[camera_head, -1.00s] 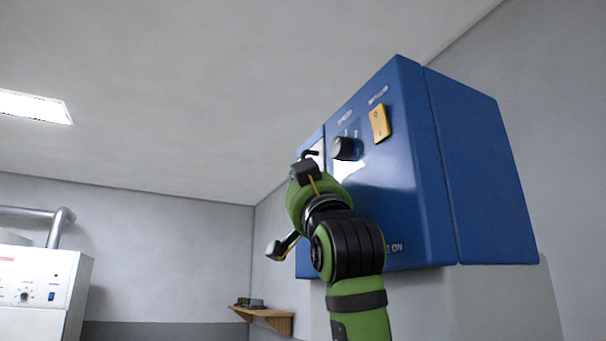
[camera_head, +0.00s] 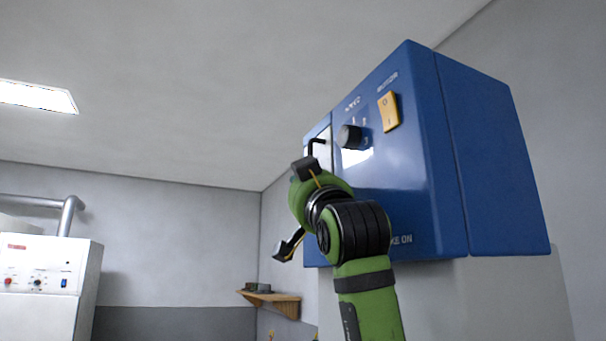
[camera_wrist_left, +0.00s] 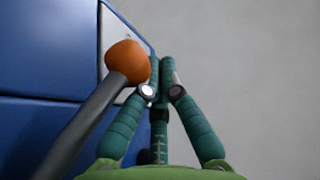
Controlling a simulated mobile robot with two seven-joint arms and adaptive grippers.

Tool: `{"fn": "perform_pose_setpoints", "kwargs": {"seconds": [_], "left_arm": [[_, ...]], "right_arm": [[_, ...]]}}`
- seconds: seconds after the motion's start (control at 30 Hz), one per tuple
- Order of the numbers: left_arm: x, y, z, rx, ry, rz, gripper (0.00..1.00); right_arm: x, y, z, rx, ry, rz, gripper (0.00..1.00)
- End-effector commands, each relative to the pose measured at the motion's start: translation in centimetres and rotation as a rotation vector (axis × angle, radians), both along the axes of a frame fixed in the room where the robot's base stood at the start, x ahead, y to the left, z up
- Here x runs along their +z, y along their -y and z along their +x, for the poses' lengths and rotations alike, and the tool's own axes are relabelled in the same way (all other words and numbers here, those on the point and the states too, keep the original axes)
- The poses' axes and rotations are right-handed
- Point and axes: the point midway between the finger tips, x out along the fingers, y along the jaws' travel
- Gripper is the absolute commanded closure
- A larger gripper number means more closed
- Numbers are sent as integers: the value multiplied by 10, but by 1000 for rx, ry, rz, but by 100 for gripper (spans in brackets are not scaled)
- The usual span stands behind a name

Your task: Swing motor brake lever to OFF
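The brake lever shows in the left wrist view as a dark shaft with an orange knob (camera_wrist_left: 127,62), in front of a pale plate on the blue motor box (camera_head: 400,190). My left gripper (camera_wrist_left: 161,64) is just right of the knob. Its teal fingers are drawn together at the tips with nothing visible between them; I cannot tell whether one touches the knob. In the head view my green and black arm hides the fingers and the orange knob. A dark bent piece (camera_head: 315,143) shows over the pale plate there. My right gripper is not in view.
The box front carries a black rotary knob (camera_head: 350,137) and a yellow switch (camera_head: 388,111). Lettering ending in "KE ON" is partly hidden by my arm. A small wooden shelf (camera_head: 272,301) is on the wall, and a white machine (camera_head: 45,285) stands at left. Right of my fingers is clear.

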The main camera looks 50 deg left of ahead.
Motion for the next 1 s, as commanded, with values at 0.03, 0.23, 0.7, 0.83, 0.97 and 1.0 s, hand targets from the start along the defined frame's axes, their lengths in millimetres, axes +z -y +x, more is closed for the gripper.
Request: {"fn": "perform_pose_setpoints", "kwargs": {"seconds": [0.03, 0.23, 0.7, 0.83, 0.97, 1.0], "left_arm": [[0, -1, 1, -2, -6, -17, 100], [-5, -5, 2, -3, -28, -81, 100], [-17, -11, 4, -2, -77, -215, 100], [-20, -12, 5, -1, -89, -249, 100], [-23, -13, 5, -3, -103, -287, 100], [-24, -14, 6, -2, -108, -299, 100]], "right_arm": [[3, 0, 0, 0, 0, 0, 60], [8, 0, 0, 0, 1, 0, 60], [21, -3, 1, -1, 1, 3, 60], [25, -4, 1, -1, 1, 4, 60], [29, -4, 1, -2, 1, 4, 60], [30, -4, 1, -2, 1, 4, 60]]}}
